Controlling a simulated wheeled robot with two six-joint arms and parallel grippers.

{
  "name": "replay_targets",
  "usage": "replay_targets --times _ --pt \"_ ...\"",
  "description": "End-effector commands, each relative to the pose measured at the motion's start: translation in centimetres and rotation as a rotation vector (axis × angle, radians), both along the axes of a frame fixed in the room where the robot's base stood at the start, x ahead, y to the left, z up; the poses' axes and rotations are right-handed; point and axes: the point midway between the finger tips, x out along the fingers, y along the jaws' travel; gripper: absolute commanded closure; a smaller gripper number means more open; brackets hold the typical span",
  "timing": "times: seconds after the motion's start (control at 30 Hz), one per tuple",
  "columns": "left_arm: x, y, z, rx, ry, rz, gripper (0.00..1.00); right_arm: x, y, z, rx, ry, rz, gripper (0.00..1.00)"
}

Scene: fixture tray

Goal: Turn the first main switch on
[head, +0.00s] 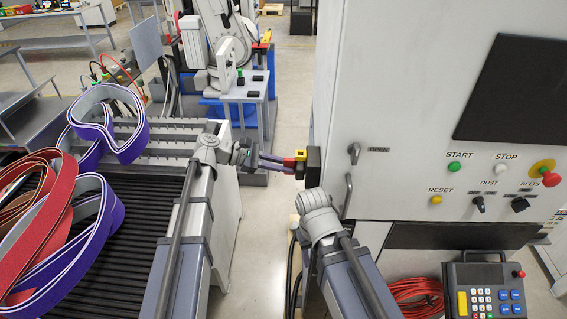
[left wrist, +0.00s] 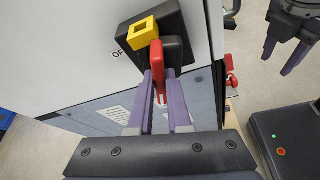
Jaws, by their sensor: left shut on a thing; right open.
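The main switch has a black housing (head: 313,168) on the left side of the grey cabinet, with a red handle (left wrist: 157,68) and a yellow piece (left wrist: 142,33) beside it. In the head view the red and yellow parts (head: 300,155) show at the housing's left. My left gripper (head: 284,166) reaches it from the left. In the left wrist view its two purple fingers (left wrist: 160,95) lie on either side of the red handle and are shut on it. My right gripper (left wrist: 284,57) shows apart from the switch in the left wrist view, open and empty; its fingers are hidden in the head view.
The cabinet front (head: 410,110) carries green, white and yellow buttons, two black knobs and a red emergency stop (head: 550,179). A grey handle (head: 350,180) stands near its left edge. A keypad pendant (head: 487,290) is at lower right.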

Motion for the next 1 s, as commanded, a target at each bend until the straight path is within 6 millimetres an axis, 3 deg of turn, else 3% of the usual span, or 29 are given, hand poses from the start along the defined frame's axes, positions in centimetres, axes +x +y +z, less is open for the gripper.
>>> replay_targets --times 0.4,1.0 --pt "0.08 -0.01 -0.12 0.007 0.258 -0.004 1.0 -0.01 0.0 0.42 0.0 0.0 -0.001 0.5" --pt "0.01 0.0 -0.08 0.009 0.335 -0.003 1.0 0.0 0.01 0.5 0.0 0.0 -0.001 0.5"
